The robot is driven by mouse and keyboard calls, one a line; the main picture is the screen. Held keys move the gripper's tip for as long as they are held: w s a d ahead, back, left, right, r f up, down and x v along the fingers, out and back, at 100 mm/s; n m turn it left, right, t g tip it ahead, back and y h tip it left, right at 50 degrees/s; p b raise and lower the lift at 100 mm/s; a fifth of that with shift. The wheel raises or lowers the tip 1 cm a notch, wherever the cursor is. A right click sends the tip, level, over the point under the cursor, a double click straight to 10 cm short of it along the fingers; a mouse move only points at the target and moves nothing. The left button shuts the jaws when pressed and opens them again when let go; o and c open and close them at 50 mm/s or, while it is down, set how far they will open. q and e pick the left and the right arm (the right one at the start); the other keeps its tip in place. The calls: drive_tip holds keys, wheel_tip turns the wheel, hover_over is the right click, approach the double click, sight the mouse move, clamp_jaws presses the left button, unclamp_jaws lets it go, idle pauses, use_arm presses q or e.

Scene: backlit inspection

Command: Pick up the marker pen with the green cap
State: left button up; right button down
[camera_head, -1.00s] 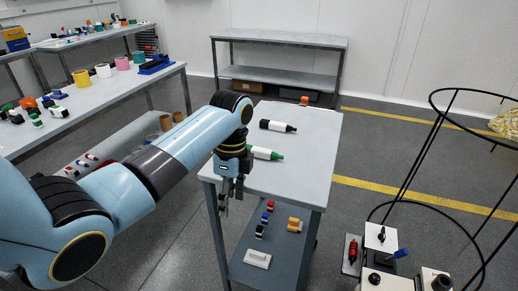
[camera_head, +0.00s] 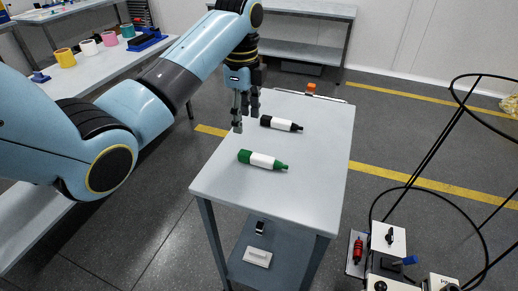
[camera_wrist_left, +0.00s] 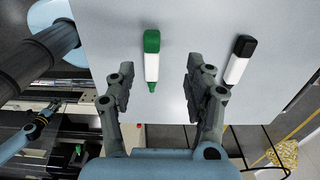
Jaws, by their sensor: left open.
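The green marker pen (camera_head: 262,160) has a green cap, a white body and a green tip. It lies on the grey table (camera_head: 225,185), its cap end to the left. My left gripper (camera_head: 246,117) is open and empty, above the table's left side, beyond the green pen in the head view. In the left wrist view, the green pen (camera_wrist_left: 151,67) shows between the open fingers (camera_wrist_left: 160,68), nearer the left one, not touching as far as I can tell. My right gripper is not in view.
A similar black-capped marker (camera_head: 281,123) lies on the table close to my left gripper; in the wrist view (camera_wrist_left: 237,65) it is beyond the right finger. An orange item (camera_head: 311,88) sits at the back edge. The table's front is clear.

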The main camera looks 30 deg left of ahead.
use_arm(q)
hover_over(247, 153)
drive_tip(key=f, duration=0.4)
drive_tip(key=shift+w+a+f, duration=0.2)
drive_tip(key=shift+w+a, duration=0.1)
drive_tip(key=shift+a, duration=0.1)
drive_tip(key=f, duration=0.4)
drive_tip(key=shift+s+d+f, duration=0.25)
drive_tip(key=shift+s+d, duration=0.1)
drive_tip(key=shift+f, duration=0.3)
drive_tip(key=shift+c, duration=1.8)
drive_tip(key=c, duration=0.7)
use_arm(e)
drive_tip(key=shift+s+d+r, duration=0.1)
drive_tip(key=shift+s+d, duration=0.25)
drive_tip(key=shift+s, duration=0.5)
